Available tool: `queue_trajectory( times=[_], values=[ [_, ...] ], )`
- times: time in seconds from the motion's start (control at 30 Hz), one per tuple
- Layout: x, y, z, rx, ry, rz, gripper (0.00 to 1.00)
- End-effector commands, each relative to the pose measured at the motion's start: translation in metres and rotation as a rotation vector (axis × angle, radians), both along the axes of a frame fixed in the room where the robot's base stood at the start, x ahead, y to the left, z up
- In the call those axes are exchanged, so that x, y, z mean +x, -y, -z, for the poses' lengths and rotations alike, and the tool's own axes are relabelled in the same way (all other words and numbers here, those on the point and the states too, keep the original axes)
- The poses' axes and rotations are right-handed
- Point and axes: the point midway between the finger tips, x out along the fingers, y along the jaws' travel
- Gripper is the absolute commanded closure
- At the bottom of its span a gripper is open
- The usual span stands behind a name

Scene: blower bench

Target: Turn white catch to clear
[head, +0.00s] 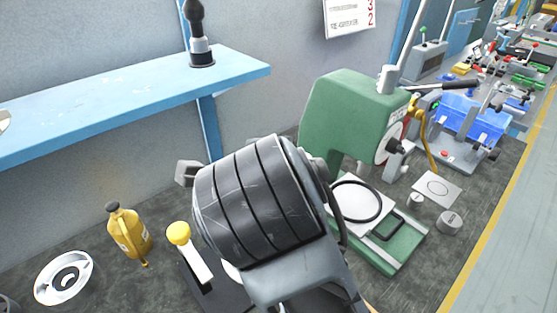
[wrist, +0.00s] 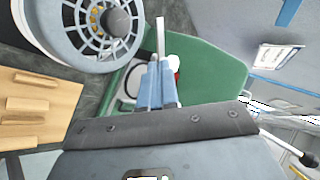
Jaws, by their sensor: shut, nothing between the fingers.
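My gripper (wrist: 157,66) shows in the wrist view as two blue-grey fingers close together, shut and empty. A thin white bar (wrist: 160,36) stands just past the fingertips; I cannot tell whether it is the white catch or whether the fingers touch it. A round grey blower (wrist: 105,22) with a white rim and spoked grille is beside the fingers at upper left. In the head view my fingers are hidden behind a bulky dark ribbed body. A white lever with a yellow knob (head: 190,250) stands at its left; I cannot tell if it is the catch.
A green press (head: 350,110) stands behind right, with a black-ringed white plate (head: 357,201) on its base. A blue shelf (head: 130,95) hangs over the back. A wooden block (wrist: 36,108) is left in the wrist view.

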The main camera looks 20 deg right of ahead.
Motion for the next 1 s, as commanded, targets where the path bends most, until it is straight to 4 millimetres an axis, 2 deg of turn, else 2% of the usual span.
queue_trajectory(
  times=[0.1,0.27,0.73,1.0],
  values=[
    [-0.006,-0.008,-0.007,0.083,-0.014,0.076,1.0],
    [-0.005,-0.007,-0.002,0.112,-0.021,0.108,1.0],
    [0.043,0.018,0.048,0.11,-0.022,0.108,1.0],
    [0.056,0.025,0.062,0.11,-0.019,0.106,1.0]
  ],
)
